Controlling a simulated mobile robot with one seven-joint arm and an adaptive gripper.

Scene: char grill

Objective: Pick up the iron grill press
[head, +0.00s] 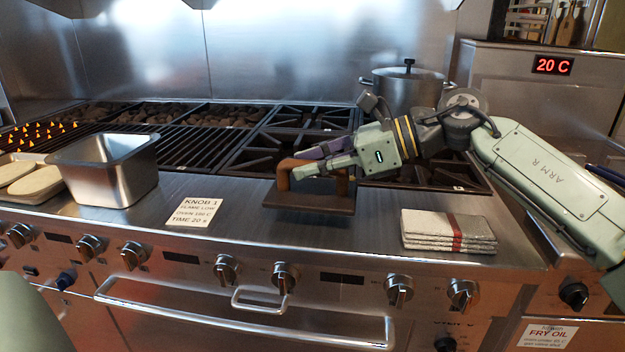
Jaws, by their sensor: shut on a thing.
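The iron grill press has a dark flat plate (310,203) and a brown handle (283,176) standing up from it. It is at the middle of the steel front ledge, by the burner grates. My gripper (308,162) reaches in from the right, and its fingers are shut on the press's handle. The fingers hide part of the handle. I cannot tell whether the plate rests on the ledge or hangs just above it.
A steel pan (108,185) and a paper card (193,212) are to the left. A folded towel (447,231) lies to the right. A lidded pot (408,90) stands behind my arm. Small flames (38,133) show at the far left of the grill.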

